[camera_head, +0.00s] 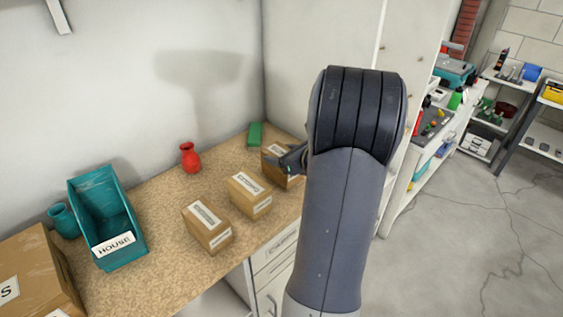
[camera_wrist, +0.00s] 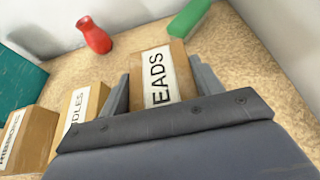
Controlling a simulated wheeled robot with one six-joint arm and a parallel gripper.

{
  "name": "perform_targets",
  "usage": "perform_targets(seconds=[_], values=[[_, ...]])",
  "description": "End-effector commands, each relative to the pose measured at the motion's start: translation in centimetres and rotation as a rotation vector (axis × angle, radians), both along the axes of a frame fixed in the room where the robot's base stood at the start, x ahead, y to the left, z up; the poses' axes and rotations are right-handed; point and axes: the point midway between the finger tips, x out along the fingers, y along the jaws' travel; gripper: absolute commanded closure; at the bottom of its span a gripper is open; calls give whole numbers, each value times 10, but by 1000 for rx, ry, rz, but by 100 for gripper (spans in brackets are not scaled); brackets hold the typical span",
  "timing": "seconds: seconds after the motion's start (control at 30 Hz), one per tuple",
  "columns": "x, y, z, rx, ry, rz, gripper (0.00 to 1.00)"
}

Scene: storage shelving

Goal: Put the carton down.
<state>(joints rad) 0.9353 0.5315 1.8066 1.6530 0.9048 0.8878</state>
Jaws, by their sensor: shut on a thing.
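A brown carton (camera_head: 271,170) with a white label is at the back right of the speckled counter (camera_head: 165,265). In the wrist view the carton (camera_wrist: 179,60) shows the letters "EADS" on its label. My gripper (camera_wrist: 160,82) is shut on this carton, with one finger on each side of it. In the head view my gripper (camera_head: 293,158) is at the carton's right side, partly hidden by my arm. The carton looks upright and at or near the counter top; its lower edge is hidden, so I cannot tell whether it touches.
Two similar cartons (camera_head: 249,195) (camera_head: 207,228) stand to its left. A green block (camera_head: 255,134) lies behind it and a red vase (camera_head: 190,158) stands at the back. A teal bin (camera_head: 128,245) marked "HOUSE", a teal jug (camera_head: 63,221) and a large box (camera_head: 35,270) are farther left.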

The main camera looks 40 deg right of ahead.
Motion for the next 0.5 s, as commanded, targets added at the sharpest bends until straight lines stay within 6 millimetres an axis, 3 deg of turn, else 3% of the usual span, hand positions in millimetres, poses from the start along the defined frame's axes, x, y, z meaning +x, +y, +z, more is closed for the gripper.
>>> perform_targets(seconds=[0.13,0.5], values=[[0,0,-20,4,1,0,63],[0,0,-25,0,0,1,63]])
